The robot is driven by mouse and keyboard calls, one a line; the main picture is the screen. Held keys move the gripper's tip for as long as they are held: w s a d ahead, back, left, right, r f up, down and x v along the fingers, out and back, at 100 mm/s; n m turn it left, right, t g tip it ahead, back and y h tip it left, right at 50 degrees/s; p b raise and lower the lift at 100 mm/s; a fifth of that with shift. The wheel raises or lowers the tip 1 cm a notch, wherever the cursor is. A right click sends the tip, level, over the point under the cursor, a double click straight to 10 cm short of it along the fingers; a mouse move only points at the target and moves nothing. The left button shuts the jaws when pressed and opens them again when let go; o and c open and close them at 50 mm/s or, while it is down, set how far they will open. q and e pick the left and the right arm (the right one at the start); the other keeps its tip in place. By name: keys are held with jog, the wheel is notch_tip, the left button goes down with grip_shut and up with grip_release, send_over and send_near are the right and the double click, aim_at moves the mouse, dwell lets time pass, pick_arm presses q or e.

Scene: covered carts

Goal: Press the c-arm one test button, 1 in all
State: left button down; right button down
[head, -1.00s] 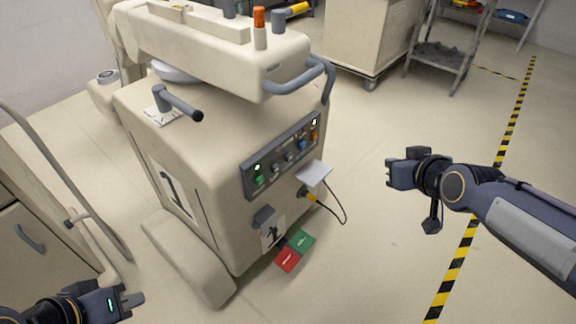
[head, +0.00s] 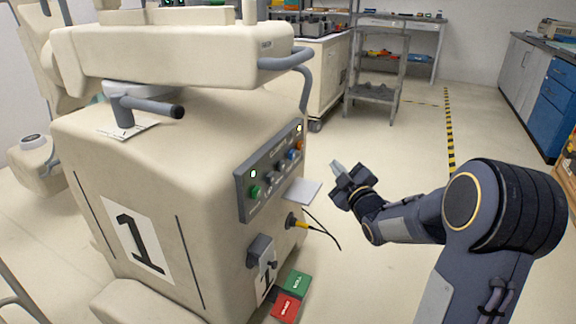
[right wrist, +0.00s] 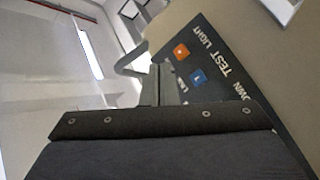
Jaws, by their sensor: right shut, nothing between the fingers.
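C-arm one (head: 90,150) is a large cream unit with a black 1 on its side. Its dark control panel (head: 262,178) faces right and carries green, grey, blue and orange buttons. The blue button (head: 291,154) sits near the panel's far end; in the right wrist view this blue button (right wrist: 198,77) lines up with the word TEST, and an orange button (right wrist: 180,50) with LIGHT. My right gripper (head: 337,168) is shut and empty, to the right of the panel and apart from it. Its fingers (right wrist: 160,82) point forward in the right wrist view. My left gripper is out of view.
A small pale shelf (head: 303,191) juts out below the panel, with a yellow plug (head: 300,225) and dangling black cable under it. A grey handle (head: 290,60) overhangs the panel. The floor to the right is open.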

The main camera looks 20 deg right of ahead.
aim_at(292, 155)
jog(key=w+a, duration=0.5)
jog(key=w, duration=0.1)
jog(key=shift+w+a+p, duration=0.35)
jog(key=shift+p, duration=0.1)
jog(key=shift+w+a, duration=0.1)
dwell(2.1)
jog(key=shift+w+a+b, duration=0.15)
jog(key=shift+w+b, duration=0.05)
jog(key=shift+b, duration=0.1)
